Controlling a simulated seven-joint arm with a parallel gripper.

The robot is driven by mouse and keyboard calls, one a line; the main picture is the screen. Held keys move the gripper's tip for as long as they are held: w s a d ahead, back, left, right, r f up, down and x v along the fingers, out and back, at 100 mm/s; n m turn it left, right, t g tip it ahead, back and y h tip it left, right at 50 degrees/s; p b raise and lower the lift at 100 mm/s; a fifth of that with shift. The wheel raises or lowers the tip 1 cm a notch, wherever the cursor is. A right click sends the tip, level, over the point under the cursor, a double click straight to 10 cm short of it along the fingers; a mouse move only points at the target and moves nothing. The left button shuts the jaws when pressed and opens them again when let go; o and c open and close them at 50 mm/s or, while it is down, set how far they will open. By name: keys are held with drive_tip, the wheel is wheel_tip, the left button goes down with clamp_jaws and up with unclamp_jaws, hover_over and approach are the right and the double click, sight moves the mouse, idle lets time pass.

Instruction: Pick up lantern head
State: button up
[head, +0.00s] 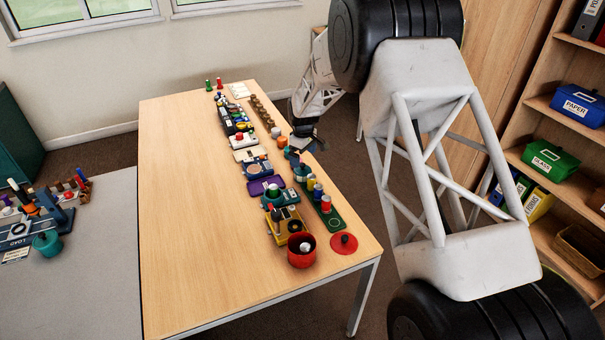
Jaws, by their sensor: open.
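My gripper (305,140) is small and dark in the head view, at the right edge of the wooden table, low over or beside the row of small objects. It is open, and I see nothing held in it. I cannot tell which of the small pieces is the lantern head. My own arm links hide the area to the right of the table.
The wooden table (185,210) is clear on its left half. A red pot (301,258), a red disc (344,244) and a green board (334,222) with coloured cylinders lie at the near right. A grey table (90,285) and a shelf (570,85) flank it.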

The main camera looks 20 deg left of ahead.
sight(304, 168)
drive_tip(key=shift+a+f, duration=0.1)
drive_tip(key=shift+f, duration=0.1)
drive_tip(key=shift+f, duration=1.25)
drive_tip(key=shift+f, duration=0.1)
drive_tip(key=shift+d+f, duration=0.15)
drive_tip(key=shift+f, duration=1.1)
drive_tip(key=shift+d+f, duration=0.1)
drive_tip(key=shift+f, duration=1.15)
drive_tip(key=shift+c, duration=0.2)
drive_tip(key=c, duration=1)
